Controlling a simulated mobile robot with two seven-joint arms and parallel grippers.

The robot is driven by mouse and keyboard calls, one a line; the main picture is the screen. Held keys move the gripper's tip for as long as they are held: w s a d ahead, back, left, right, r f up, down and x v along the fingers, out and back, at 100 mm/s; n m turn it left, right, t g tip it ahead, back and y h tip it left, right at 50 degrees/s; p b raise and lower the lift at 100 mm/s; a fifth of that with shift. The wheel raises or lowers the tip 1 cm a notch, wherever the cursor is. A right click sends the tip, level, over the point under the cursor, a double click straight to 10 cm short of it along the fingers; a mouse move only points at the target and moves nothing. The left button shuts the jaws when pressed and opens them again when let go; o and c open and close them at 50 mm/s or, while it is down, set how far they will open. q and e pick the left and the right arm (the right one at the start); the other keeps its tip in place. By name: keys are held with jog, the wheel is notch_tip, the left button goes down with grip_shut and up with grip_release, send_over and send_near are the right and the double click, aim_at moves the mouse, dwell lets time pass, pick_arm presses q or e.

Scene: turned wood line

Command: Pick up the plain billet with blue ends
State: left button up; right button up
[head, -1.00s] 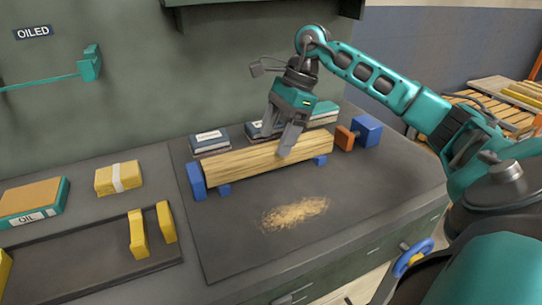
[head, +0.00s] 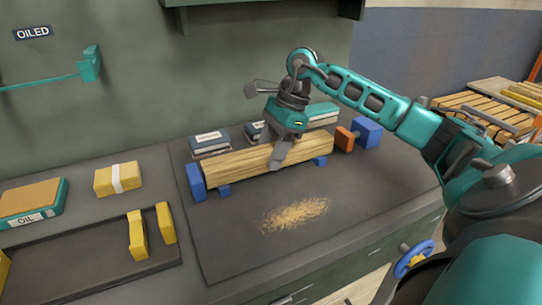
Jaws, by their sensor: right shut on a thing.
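The long plain wooden billet (head: 240,165) lies level along the bench, between a blue end block (head: 196,182) on the left and an orange block (head: 344,139) on the right. I cannot tell whether the blue at its left end is part of it or only beside it; its right end face is hidden. Small blue supports (head: 224,190) show under its front edge. My right gripper (head: 277,158) is over the billet's middle, pointing down, shut on it, with one finger down the front face. The far finger is hidden. My left gripper is not in view.
A blue block (head: 367,131) is beyond the orange one. Sawdust (head: 295,215) lies on the dark mat in front, otherwise clear. A tray (head: 92,278) with yellow pieces and a yellow block (head: 117,179) are at left.

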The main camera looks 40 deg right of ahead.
jog(key=shift+r, duration=0.1)
jog(key=c, duration=0.5)
jog(key=shift+o, duration=0.2)
